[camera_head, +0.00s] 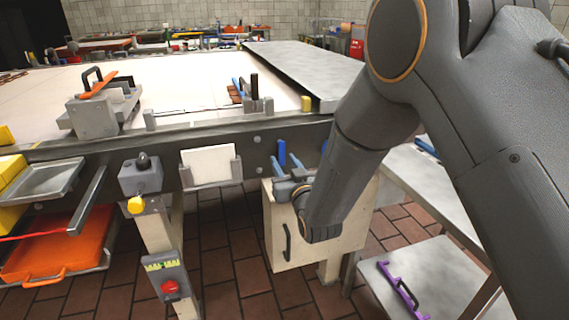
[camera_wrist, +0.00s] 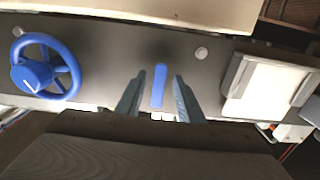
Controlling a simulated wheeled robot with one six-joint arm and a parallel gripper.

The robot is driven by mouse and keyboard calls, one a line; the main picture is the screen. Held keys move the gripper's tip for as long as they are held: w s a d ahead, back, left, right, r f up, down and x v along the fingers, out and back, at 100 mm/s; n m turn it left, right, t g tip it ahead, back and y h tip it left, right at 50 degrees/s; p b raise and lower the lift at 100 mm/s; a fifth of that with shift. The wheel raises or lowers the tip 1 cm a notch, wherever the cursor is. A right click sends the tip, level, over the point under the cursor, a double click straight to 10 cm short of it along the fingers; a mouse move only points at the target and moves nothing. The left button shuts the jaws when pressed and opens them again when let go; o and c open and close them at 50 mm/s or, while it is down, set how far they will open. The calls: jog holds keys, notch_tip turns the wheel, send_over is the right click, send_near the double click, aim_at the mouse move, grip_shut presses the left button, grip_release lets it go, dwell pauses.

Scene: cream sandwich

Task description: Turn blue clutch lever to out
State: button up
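The blue clutch lever (camera_head: 282,152) is a narrow blue bar on the dark side rail of the table. In the head view it stands roughly upright, just above my gripper (camera_head: 279,172). In the wrist view the lever (camera_wrist: 159,85) lies between the two fingers of my gripper (camera_wrist: 158,98), with a gap on each side. The gripper is open and holds nothing. I cannot tell whether the fingertips reach past the lever's face. No lever position markings are legible.
A blue handwheel (camera_wrist: 45,68) is on the same rail, left of the lever in the wrist view. A white card in a grey holder (camera_head: 209,166) is on the other side. A cream cabinet door (camera_head: 275,240) with a black handle hangs below my gripper.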

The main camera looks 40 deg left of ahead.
jog(key=v, duration=0.7)
jog(key=shift+s+d, duration=0.25)
jog(key=shift+d, duration=0.1)
